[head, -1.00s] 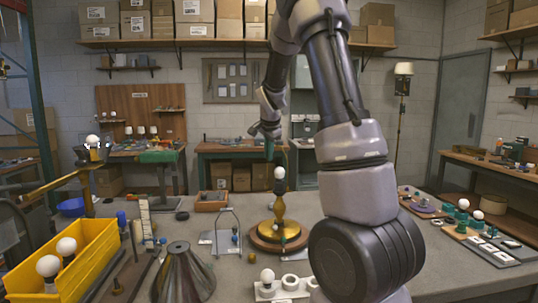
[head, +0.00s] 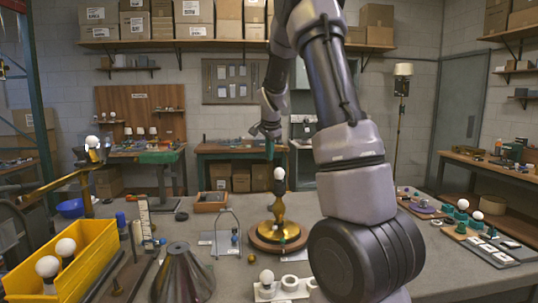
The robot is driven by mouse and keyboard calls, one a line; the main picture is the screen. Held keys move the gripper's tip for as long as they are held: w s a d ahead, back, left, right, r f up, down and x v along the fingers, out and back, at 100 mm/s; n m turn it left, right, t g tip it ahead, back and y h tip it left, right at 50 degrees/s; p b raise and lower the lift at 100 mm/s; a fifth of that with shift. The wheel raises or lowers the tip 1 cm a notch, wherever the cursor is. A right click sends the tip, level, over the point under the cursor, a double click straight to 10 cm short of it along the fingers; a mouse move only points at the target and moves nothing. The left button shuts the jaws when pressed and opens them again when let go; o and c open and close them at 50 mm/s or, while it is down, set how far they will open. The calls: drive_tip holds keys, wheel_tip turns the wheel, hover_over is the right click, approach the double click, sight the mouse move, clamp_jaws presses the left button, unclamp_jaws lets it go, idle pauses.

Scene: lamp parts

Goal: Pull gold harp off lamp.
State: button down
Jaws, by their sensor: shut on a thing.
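The lamp stands upright on the workbench in the head view, with a gold body (head: 279,212) on a round brown base (head: 262,241). A dark socket and a white bulb (head: 279,174) top it. My gripper (head: 269,148) is above the bulb and a little left of it in the picture, pointing down. It is shut, with a small teal piece at its fingertips; that piece is too small to identify. I cannot make out a gold harp around the bulb or in my gripper.
A grey wire loop on a stand (head: 226,228) is left of the lamp. A yellow bin (head: 88,262) with white bulbs, a grey cone (head: 181,272) and a white holder (head: 283,289) are nearer. Parts trays lie at right (head: 483,240). A small gold ball (head: 251,258) lies in front of the lamp.

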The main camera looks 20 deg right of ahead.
drive_tip(key=shift+w+d, duration=0.5)
drive_tip(key=shift+w, duration=0.2)
drive_tip(key=shift+w+d, duration=0.5)
drive_tip(key=shift+w, duration=0.2)
idle(0.4)
drive_tip(key=shift+r, duration=2.55)
drive_tip(key=shift+r, duration=2.5)
drive_tip(key=shift+r, duration=1.3)
